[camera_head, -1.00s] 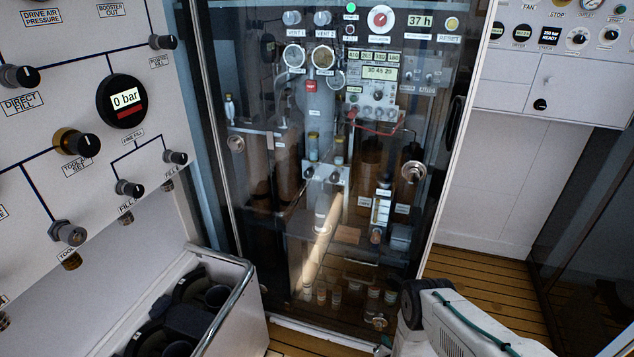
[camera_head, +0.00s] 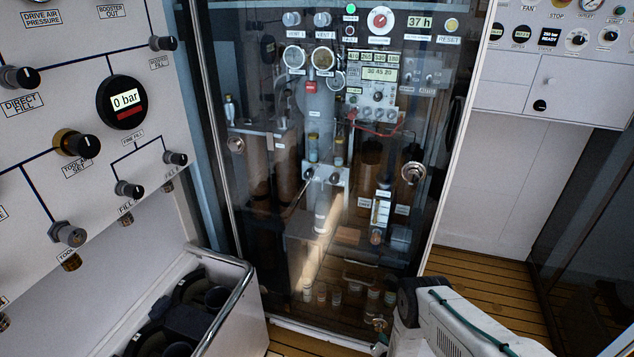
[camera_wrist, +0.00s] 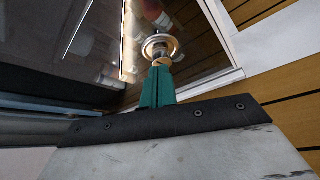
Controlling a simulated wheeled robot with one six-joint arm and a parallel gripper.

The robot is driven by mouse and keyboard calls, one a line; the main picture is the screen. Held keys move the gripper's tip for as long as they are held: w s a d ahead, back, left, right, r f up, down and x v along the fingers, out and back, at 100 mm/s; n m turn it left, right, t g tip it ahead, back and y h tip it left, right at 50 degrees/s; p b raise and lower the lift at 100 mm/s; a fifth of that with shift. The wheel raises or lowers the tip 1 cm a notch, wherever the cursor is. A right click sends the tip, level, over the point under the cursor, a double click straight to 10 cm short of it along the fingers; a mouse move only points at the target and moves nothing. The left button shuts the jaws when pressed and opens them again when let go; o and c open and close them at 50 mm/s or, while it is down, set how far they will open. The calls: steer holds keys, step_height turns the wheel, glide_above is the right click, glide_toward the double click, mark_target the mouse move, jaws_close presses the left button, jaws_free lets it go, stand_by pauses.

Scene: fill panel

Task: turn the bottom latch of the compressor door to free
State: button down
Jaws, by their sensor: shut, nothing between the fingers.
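The compressor door (camera_head: 335,255) is a tall glass door in front of the compressor and looks closed. Its bottom latch (camera_head: 379,324) is a small round metal knob near the lower right corner of the glass, partly beside my arm. In the wrist view the bottom latch (camera_wrist: 160,46) shows as a bright metal disc with a brassy part below it. My gripper (camera_wrist: 160,68) has green fingers that are shut and empty. Their tips are right at the latch's near side; whether they touch it I cannot tell. In the head view the fingers are mostly hidden by my arm.
Two other round latches sit higher on the door, at left (camera_head: 236,145) and right (camera_head: 413,172). A white bin (camera_head: 235,300) with dark gear stands at lower left. A control panel (camera_head: 60,180) lines the left. Planked floor (camera_head: 490,270) is open at right.

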steer(key=shift+w+d, duration=0.3)
steer(key=shift+w, duration=0.65)
steer(key=shift+w+d, duration=0.3)
steer(key=shift+w, duration=0.65)
steer(key=shift+a+f, duration=0.15)
steer(key=shift+f, duration=0.1)
steer(key=shift+f, duration=0.1)
steer(key=shift+s+d+r, duration=0.1)
steer(key=shift+d+r, duration=0.15)
steer(key=shift+r, duration=0.15)
glide_toward(383, 321)
steer(key=shift+s+a+f, duration=0.85)
steer(key=shift+f, duration=0.2)
